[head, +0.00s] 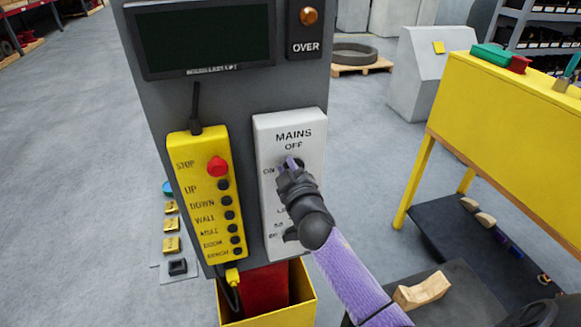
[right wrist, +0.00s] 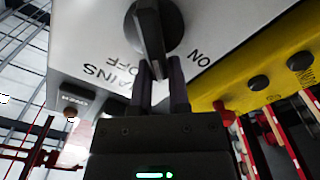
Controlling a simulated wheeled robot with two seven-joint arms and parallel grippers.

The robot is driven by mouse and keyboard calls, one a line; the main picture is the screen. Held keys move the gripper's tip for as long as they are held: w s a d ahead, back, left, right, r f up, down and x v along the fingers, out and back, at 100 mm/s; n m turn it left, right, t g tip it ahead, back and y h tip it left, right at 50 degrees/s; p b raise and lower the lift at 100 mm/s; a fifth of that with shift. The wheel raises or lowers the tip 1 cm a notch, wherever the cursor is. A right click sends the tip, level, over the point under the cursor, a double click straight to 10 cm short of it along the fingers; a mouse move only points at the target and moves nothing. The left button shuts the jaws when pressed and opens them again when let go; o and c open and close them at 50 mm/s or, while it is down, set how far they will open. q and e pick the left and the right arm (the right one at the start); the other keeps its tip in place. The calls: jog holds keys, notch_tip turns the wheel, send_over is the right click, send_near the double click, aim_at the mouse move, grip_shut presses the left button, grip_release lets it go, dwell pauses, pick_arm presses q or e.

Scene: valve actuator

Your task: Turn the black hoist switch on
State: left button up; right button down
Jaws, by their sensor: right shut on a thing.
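The white mains panel (head: 290,125) is on the front of a grey column, with the labels MAINS, OFF and ON. My right gripper (head: 288,168) is at its upper part and covers most of the switch. In the right wrist view, the black rotary switch (right wrist: 149,30) has a raised bar handle. The fingers of my right gripper (right wrist: 160,80) are shut on the near end of that handle. The handle's near end points between the OFF and ON labels. My left gripper is not in view.
A yellow pendant control box (head: 205,200) with a red stop button and several black buttons hangs left of the panel. A dark screen (head: 205,40) and an orange lamp (head: 308,15) are above. A yellow workbench (head: 510,130) stands at the right.

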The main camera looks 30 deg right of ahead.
jog(key=shift+a+f+n+b, duration=0.15)
jog(key=shift+f+n, duration=0.25)
jog(key=shift+n, duration=0.95)
jog(key=shift+a+f+n+b, duration=0.15)
jog(key=shift+f+n, duration=0.25)
jog(key=shift+n, duration=0.9)
jog(key=shift+f+n+b, duration=0.25)
jog(key=shift+f+n, duration=0.15)
jog(key=shift+n, duration=0.95)
jog(key=shift+r, duration=0.1)
